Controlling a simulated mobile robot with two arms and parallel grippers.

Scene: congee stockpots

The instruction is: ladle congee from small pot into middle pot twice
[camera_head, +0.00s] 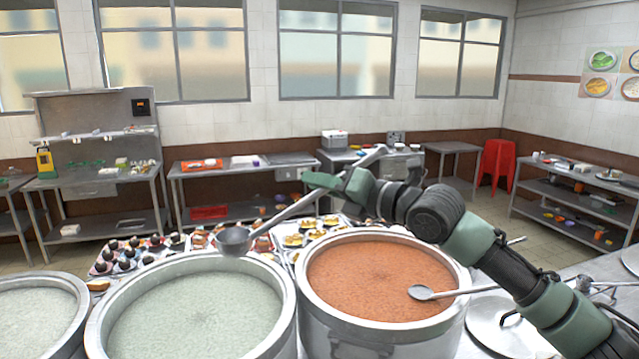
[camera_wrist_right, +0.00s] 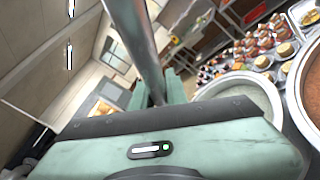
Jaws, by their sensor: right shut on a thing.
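My right gripper (camera_head: 335,184) is shut on the handle of a metal ladle (camera_head: 285,214). The handle slants down to the left, and the bowl (camera_head: 233,241) appears over the far rim of the middle pot (camera_head: 108,312), which holds pale congee. What is in the bowl is unclear. In the right wrist view the ladle handle (camera_wrist_right: 136,45) rises from between the jaws (camera_wrist_right: 160,92). A pot of orange-red congee (camera_head: 460,278) stands to the right. A third pot (camera_head: 78,290) of pale congee is cut off at the left. Which is the small pot is unclear. My left gripper is out of view.
A second ladle (camera_head: 421,292) lies across the orange pot, its handle over the right rim. Trays of small dishes (camera_head: 310,230) sit behind the pots. A lid (camera_head: 490,318) lies on the counter at right. A red stool (camera_head: 497,162) and steel tables stand farther back.

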